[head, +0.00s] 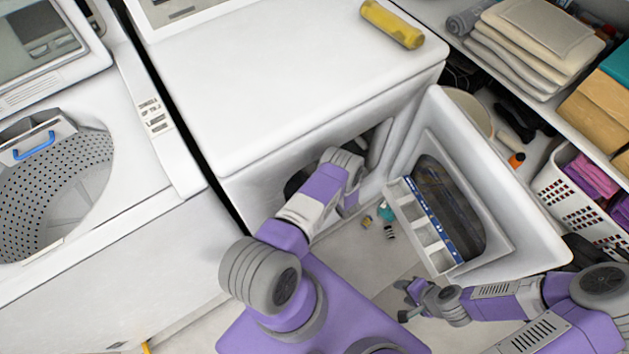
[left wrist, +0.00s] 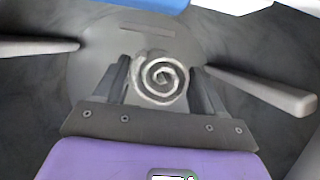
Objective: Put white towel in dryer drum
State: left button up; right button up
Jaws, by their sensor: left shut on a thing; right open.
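The white towel (left wrist: 160,78) is rolled up, with its spiral end facing the camera in the left wrist view. My left gripper (left wrist: 160,90) is shut on it, with one dark finger on each side. They are inside the grey dryer drum (left wrist: 235,50), whose long fins show left and right. In the head view my left arm reaches through the front opening of the white dryer (head: 290,75); the gripper and towel are hidden there. The dryer door (head: 510,205) stands open to the right. My right gripper (head: 406,300) is open and empty, below the door.
A top-loading washer (head: 130,265) with its lid open stands left of the dryer. A yellow roll (head: 392,23) lies on the dryer top. Shelves at the right hold folded towels (head: 535,40) and a white basket (head: 575,205). Small items (head: 386,213) lie on the floor by the opening.

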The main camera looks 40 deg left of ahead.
pick_arm(q)
notch_tip(320, 180, down, 4)
jog(key=shift+r+b, duration=0.1)
jog(key=shift+b, duration=0.8)
jog(key=shift+r, duration=0.1)
jog(key=o, duration=1.2)
jog(key=shift+f, duration=0.25)
